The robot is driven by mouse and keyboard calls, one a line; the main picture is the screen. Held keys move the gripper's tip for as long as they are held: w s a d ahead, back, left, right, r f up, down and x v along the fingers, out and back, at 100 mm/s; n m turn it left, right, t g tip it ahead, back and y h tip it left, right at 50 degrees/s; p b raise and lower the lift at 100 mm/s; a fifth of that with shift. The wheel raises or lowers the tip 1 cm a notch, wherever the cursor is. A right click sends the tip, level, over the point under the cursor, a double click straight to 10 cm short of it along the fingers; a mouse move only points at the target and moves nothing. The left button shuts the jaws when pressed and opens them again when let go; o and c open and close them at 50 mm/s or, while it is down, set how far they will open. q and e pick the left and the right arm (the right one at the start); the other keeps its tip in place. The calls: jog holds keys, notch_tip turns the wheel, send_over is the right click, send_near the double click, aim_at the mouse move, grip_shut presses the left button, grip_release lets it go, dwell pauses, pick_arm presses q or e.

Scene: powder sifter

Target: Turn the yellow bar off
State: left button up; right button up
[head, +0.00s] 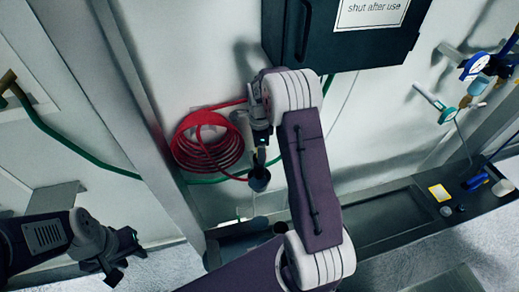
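I cannot clearly make out a yellow bar. A small brass-brown fitting (8,82) shows at the upper left edge, on the end of a green hose; I cannot tell whether it is the bar. My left gripper (118,265) is at the lower left, in front of the pale wall's foot, apart from that fitting. Its fingers are dark and it holds nothing that I can see; its opening is unclear. My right arm fills the middle. Its gripper (260,158) is beside a red coiled hose (207,143), mostly hidden by its own wrist, above or at a dark cup-like piece (259,180).
A dark box (345,35) with a "shut after use" label hangs at the top. A blue gauge (475,67) and a green-ringed fitting (447,115) are at the right. A dark ledge (390,218) below holds a yellow-edged card (440,192) and small items. A post (135,110) stands at left.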

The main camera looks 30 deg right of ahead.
jog(key=n, duration=1.2)
jog(key=shift+n, duration=0.3)
dwell(0.4)
jog(key=o, duration=1.4)
